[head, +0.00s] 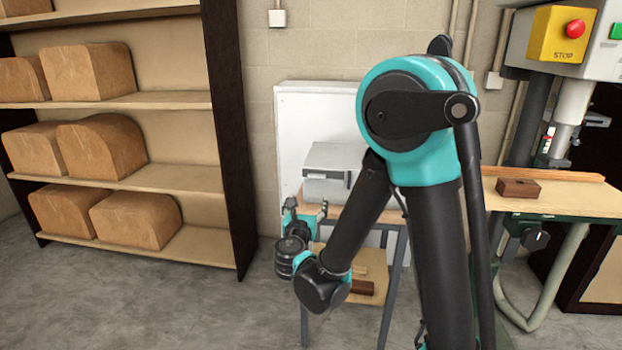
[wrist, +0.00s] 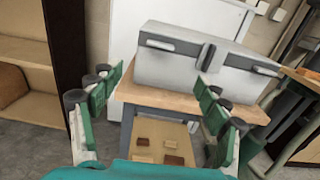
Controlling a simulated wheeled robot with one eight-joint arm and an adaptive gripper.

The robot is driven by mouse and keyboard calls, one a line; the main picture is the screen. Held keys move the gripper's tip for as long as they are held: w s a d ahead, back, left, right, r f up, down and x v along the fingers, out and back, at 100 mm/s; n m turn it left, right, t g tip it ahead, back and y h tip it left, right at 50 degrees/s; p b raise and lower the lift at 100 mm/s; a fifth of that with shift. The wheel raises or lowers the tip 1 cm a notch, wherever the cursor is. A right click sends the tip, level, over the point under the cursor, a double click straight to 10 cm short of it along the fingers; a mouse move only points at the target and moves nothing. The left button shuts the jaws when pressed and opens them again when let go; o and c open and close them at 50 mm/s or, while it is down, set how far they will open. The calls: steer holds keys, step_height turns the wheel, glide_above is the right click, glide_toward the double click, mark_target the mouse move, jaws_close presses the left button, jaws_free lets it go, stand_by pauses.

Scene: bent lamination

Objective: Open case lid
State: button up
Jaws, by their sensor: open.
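A grey metal case (wrist: 200,62) stands on a small wood-topped table (wrist: 150,95) in the wrist view. Its lid (wrist: 200,38) is closed, with two latches and a dark handle (wrist: 206,56) on the front. The case also shows in the head view (head: 325,188), partly hidden by my arm. My gripper (wrist: 158,105) is open and empty, with its fingers spread in front of and below the case, apart from it. In the head view my gripper (head: 305,212) is at the table's left front side.
A lower shelf of the table (wrist: 160,138) holds several small wooden blocks. A shelf unit (head: 120,105) with wooden blocks stands at left. A drill press with a yellow stop box (head: 557,35) and a work table (head: 550,195) stands at right. A white panel (head: 300,110) is behind the case.

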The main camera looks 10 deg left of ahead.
mark_target(316, 177)
steer(key=w, duration=1.7)
steer(key=shift+w+d, duration=0.1)
steer(key=shift+d, duration=0.25)
steer(key=shift+c, duration=0.3)
steer(key=c, duration=1.6)
steer(key=shift+r, duration=0.1)
steer(key=shift+c, duration=0.2)
